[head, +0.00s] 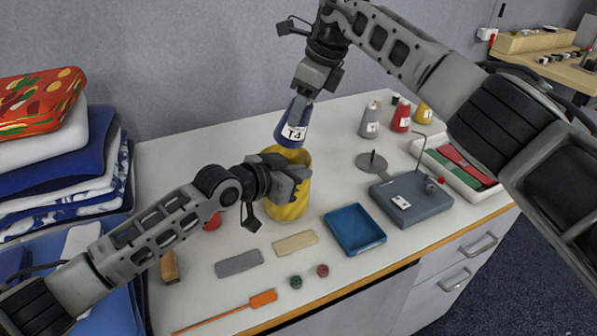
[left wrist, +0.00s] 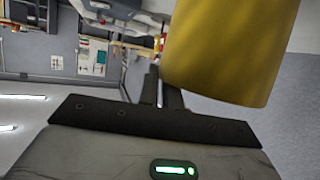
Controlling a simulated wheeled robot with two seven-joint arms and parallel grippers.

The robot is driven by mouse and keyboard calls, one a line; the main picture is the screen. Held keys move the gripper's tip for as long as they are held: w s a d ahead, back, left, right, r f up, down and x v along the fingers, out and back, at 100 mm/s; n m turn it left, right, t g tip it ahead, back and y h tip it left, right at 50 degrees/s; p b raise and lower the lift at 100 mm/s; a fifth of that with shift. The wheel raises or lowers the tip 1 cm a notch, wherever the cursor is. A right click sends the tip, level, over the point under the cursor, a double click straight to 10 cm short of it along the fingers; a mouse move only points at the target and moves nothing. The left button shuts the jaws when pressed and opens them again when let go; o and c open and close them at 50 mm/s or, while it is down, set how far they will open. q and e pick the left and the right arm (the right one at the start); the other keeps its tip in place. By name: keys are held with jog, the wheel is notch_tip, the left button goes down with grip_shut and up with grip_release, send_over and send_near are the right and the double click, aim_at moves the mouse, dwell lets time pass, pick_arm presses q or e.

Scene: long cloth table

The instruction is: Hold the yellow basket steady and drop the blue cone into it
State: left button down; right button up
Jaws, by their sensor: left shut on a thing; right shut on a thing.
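The yellow basket (head: 288,205) stands upright on the white table, and its side fills the upper right of the left wrist view (left wrist: 230,50). My left gripper (head: 297,173) is shut on the basket's upper side, covering part of its rim. The blue cone (head: 292,127), with a white T4 label, is held by my right gripper (head: 303,97), shut on its narrow upper end. The cone is slightly tilted, wide end down, and overlaps the basket's back rim in the picture. I cannot tell whether its lower edge is inside the mouth. The basket's inside is mostly hidden.
A blue tray (head: 355,230) and a grey device (head: 412,198) stand right of the basket. Grey, red (head: 402,115) and yellow cones stand behind. Grey and beige blocks, small caps and an orange tool (head: 262,299) lie in front. Folded cloths (head: 60,190) are stacked left.

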aim_at(302, 135)
pick_arm(q)
jog(key=shift+a+f, duration=0.15)
jog(key=shift+f, duration=0.2)
pick_arm(e)
jog(key=shift+f, duration=3.25)
pick_arm(q)
jog(key=shift+s, duration=0.1)
pick_arm(e)
jog(key=o, duration=1.2)
jog(key=shift+c, duration=0.2)
pick_arm(q)
jog(key=shift+f, duration=0.1)
pick_arm(e)
jog(key=v, duration=1.2)
jog(key=shift+s, duration=0.15)
pick_arm(q)
jog(key=c, duration=1.5)
grip_release()
jog(key=shift+r, duration=0.2)
